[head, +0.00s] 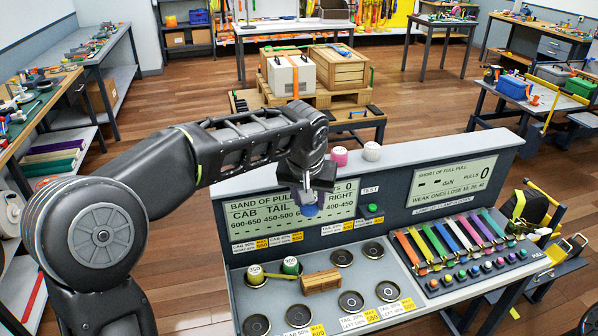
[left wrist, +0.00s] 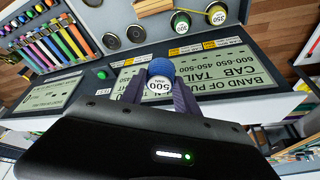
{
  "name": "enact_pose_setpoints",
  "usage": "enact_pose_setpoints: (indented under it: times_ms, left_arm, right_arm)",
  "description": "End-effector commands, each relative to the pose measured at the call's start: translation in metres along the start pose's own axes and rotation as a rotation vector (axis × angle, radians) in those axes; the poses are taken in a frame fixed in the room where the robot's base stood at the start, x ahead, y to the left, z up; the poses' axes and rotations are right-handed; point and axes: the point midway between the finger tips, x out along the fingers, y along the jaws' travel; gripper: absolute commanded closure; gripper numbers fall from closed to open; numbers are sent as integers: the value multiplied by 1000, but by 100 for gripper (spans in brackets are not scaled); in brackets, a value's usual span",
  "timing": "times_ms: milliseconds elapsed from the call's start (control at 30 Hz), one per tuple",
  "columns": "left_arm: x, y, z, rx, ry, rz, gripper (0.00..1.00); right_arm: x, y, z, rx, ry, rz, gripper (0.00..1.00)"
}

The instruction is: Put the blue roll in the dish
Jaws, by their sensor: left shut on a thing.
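The blue roll (head: 309,211) has a white end marked 500, which shows in the left wrist view (left wrist: 160,86). My left gripper (head: 308,196) is shut on it, with one dark finger on each side (left wrist: 158,92). It holds the roll up in front of the left display panel, above the bench top. Several round dark dishes are set in the bench, including an empty back dish (head: 342,257), one beside it (head: 373,252) and a front one (head: 350,300). I cannot tell which dish is meant. My right gripper is not in view.
A green roll (head: 291,265) and a yellow-edged roll (head: 256,275) stand on the bench's left. A pink roll (head: 339,156) and a white roll (head: 372,151) stand on the ledge. Coloured straps (head: 455,240) fill the right side.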

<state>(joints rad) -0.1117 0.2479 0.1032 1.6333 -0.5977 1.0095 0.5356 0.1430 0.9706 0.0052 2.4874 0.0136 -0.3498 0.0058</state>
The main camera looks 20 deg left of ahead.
Motion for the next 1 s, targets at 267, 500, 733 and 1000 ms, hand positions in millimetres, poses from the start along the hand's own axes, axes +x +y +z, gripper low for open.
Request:
enact_pose_setpoints:
  times_ms: [267, 500, 733, 1000]
  left_arm:
    - [101, 10, 84, 112, -9, 54, 100]
    - [128, 6, 118, 124, -6, 72, 100]
    - [127, 6, 118, 124, -6, 72, 100]
    - [127, 7, 118, 124, -6, 72, 100]
  right_arm:
    - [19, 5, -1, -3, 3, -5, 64]
    - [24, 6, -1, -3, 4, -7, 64]
    - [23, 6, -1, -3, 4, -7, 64]
    - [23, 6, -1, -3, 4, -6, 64]
